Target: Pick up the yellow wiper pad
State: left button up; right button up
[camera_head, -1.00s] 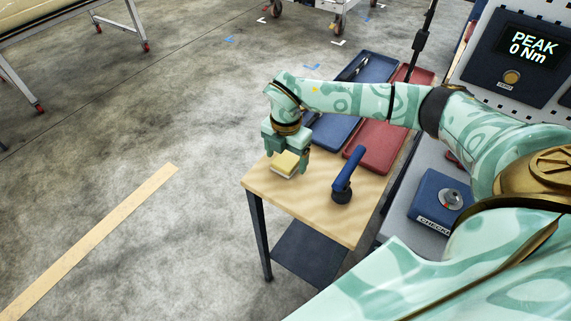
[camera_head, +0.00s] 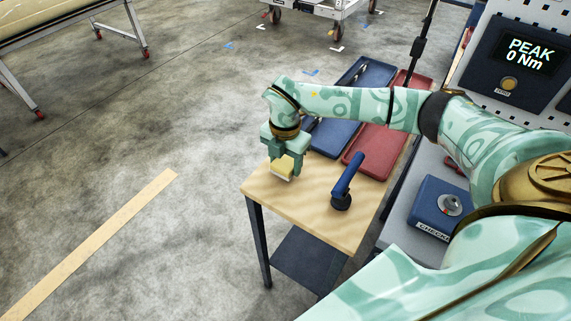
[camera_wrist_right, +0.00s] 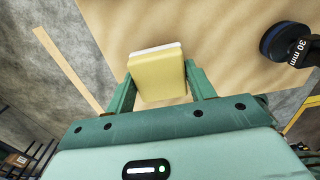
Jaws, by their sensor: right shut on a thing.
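The yellow wiper pad (camera_head: 284,166) is between the fingers of my right gripper (camera_head: 285,168), at the far left part of the wooden table top (camera_head: 315,215). In the right wrist view, the pad (camera_wrist_right: 158,75) shows a yellow body with a white layer along its far edge. Both green fingers of the right gripper (camera_wrist_right: 160,85) press against its sides. The gripper is shut on the pad. I cannot tell for certain whether the pad still touches the table. My left gripper is not in view.
A blue tray (camera_head: 345,125) and a red tray (camera_head: 375,150) lie behind. A blue checker box (camera_head: 432,205) is at the right.

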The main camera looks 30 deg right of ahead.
jog(key=s+a+r+p, duration=0.2)
jog(key=s+a+r, duration=0.6)
jog(key=s+r, duration=0.3)
jog(key=shift+s+a+r+p, duration=0.15)
jog(key=shift+s+p, duration=0.05)
jog(key=shift+p, duration=0.15)
